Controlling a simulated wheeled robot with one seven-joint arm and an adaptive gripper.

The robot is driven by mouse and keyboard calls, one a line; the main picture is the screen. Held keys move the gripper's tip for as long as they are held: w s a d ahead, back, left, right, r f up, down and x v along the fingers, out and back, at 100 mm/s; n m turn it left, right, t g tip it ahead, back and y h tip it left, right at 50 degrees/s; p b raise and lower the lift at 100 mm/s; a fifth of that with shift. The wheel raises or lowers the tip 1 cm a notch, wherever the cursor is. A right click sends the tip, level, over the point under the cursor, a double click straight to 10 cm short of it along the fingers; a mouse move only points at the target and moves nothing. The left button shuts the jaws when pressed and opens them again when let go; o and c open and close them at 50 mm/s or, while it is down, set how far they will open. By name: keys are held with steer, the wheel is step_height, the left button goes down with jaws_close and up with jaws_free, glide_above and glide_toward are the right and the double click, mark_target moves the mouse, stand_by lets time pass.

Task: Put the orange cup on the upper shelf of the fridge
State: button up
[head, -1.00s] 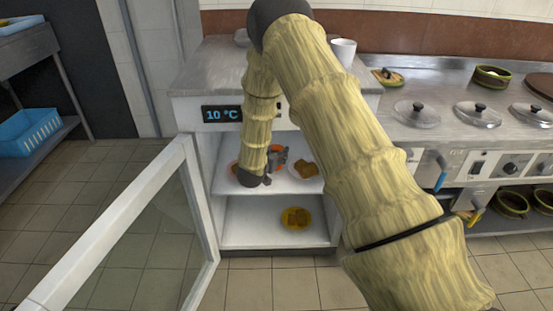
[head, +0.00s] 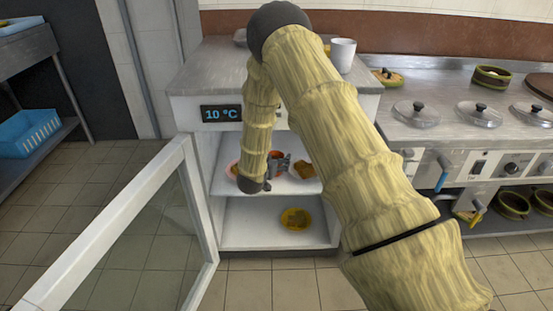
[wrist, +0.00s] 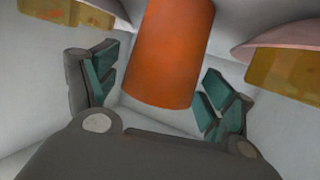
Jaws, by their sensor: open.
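The orange cup (head: 273,155) is inside the open fridge, at the level of the upper shelf (head: 297,186), partly hidden by my gripper and arm in the head view. In the wrist view the cup (wrist: 170,50) is large, just ahead of my gripper's fingers. My gripper (head: 280,165) reaches into the upper compartment. Its two fingers (wrist: 160,85) are spread, with a gap visible between them and the cup. The cup appears to stand on the shelf, though its contact is not clearly visible.
A plate with food (head: 304,171) stands right of the cup, and a pinkish plate (head: 233,170) shows to its left. A yellow plate (head: 296,219) is on the lower shelf. The fridge door (head: 120,230) stands open at left. A white cup (head: 343,55) stands on top.

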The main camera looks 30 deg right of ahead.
steer(key=shift+r, duration=0.15)
steer(key=shift+s+a+r, duration=0.1)
steer(key=shift+s+a, duration=0.05)
steer(key=shift+a, duration=0.05)
steer(key=p+v, duration=0.2)
steer(key=v, duration=0.8)
steer(key=s+a+f+n+g+y, duration=0.1)
steer(key=s+a+f+n+y, duration=0.4)
steer(key=s+f, duration=0.55)
steer(key=s+a+f+n+g+y, duration=0.2)
steer(key=s+a+f+y, duration=0.1)
steer(key=s+a+f, duration=0.55)
steer(key=s+a+f+n+g+y, duration=0.1)
steer(key=s+g, duration=0.1)
steer(key=s, duration=0.6)
steer(key=s+a+f+n+g+y, duration=0.1)
steer(key=s+a+f, duration=0.1)
steer(key=s, duration=0.7)
steer(key=s+a+f+n+g+y, duration=0.1)
steer(key=s+a+f+g+y, duration=0.1)
steer(key=s, duration=0.7)
steer(key=shift+g, duration=0.3)
steer(key=shift+w, duration=0.1)
